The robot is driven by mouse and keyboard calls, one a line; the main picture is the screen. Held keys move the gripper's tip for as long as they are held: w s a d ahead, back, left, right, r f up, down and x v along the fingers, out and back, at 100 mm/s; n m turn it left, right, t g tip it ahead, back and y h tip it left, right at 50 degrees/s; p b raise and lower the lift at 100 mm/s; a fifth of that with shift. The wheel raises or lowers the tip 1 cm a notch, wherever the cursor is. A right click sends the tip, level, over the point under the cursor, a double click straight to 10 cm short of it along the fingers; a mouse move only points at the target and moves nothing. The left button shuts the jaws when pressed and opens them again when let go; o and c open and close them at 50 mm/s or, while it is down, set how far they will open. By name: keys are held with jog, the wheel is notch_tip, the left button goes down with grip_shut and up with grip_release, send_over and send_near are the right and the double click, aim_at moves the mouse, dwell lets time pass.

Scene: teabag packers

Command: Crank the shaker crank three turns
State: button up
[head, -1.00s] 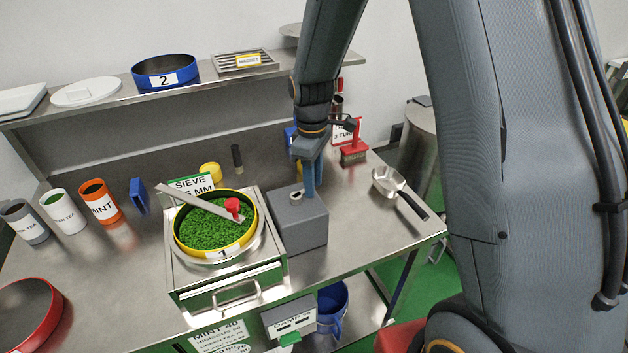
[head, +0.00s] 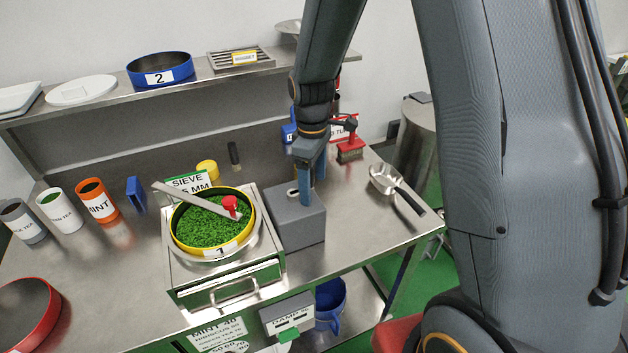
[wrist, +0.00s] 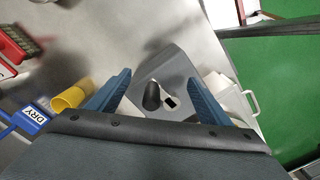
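The shaker crank sits on top of a grey box (head: 297,218) beside the shaker. In the wrist view its dark upright knob (wrist: 152,97) stands next to a pale fitting with a dark slot (wrist: 170,101). My gripper (head: 307,188) is over the box top, pointing down. In the wrist view my gripper (wrist: 158,82) is open, one finger on each side of the knob, with gaps between. The head view hides most of the knob behind the fingers. The shaker (head: 226,279) carries a yellow sieve (head: 177,236) labelled 1, full of green leaf, with a metal bar and red knob across it.
A yellow cup (head: 207,169) is behind the shaker. Several tins, including an orange one (head: 97,202), stand at left. A shelf (head: 110,104) runs along the back.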

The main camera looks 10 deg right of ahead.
jog(key=shift+o, duration=1.1)
jog(key=shift+w, duration=0.1)
jog(key=shift+w+a, duration=0.3)
jog(key=shift+w, duration=0.4)
jog(key=c, duration=1.7)
jog(key=shift+c, duration=0.2)
